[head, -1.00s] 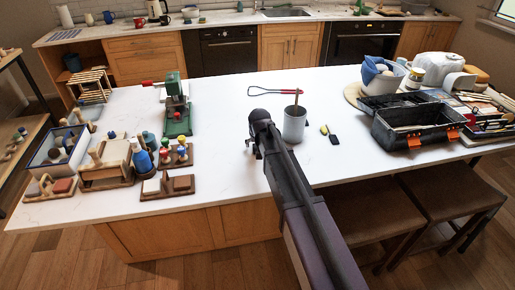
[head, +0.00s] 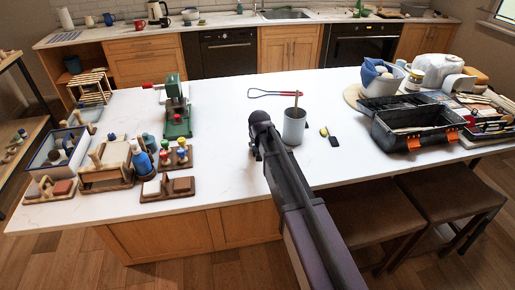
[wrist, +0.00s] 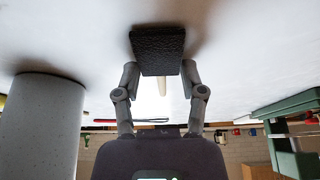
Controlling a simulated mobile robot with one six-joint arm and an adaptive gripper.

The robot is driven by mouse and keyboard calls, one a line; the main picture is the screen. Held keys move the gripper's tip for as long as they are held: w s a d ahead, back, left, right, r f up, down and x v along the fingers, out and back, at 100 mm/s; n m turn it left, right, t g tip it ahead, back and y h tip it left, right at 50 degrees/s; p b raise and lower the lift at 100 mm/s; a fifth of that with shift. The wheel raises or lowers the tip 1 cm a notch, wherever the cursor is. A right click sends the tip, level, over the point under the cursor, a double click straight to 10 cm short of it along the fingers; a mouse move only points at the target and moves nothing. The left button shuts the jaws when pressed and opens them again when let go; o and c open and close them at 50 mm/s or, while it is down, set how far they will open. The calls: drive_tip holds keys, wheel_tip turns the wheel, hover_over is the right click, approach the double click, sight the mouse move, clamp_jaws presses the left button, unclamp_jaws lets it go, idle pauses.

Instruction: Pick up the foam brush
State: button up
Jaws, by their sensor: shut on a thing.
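The foam brush has a black foam head (wrist: 158,52) and a pale handle (wrist: 162,88). It shows in the wrist view, close to the white tabletop. My gripper (wrist: 158,80) has a finger on each side of it and is shut on it. In the head view, my gripper (head: 256,152) is low over the island, just left of the grey cup, and my arm hides the brush. I cannot tell whether the brush touches the table.
The grey speckled cup (head: 294,126) stands close to my gripper; it also shows in the wrist view (wrist: 42,125). A red-handled wire tool (head: 275,93) lies behind. A green press (head: 176,108) stands left, and an open black toolbox (head: 418,128) right. The front middle is clear.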

drive_tip(key=shift+r, duration=0.25)
wheel_tip(320, 180, up, 3)
drive_tip(key=p, duration=0.3)
drive_tip(key=shift+s+r+p, duration=0.15)
drive_tip(key=shift+r+p, duration=0.1)
drive_tip(key=shift+p, duration=0.25)
drive_tip(key=s+d, duration=0.2)
drive_tip(key=s, duration=0.2)
drive_tip(key=s+d, duration=0.2)
drive_tip(key=s, duration=0.3)
drive_tip(key=s+d+r+p, duration=0.1)
drive_tip(key=s+d, duration=0.1)
drive_tip(key=s, duration=0.3)
drive_tip(key=shift+s+d, duration=0.1)
drive_tip(key=shift+d, duration=0.3)
drive_tip(key=shift+a, duration=0.1)
idle(0.7)
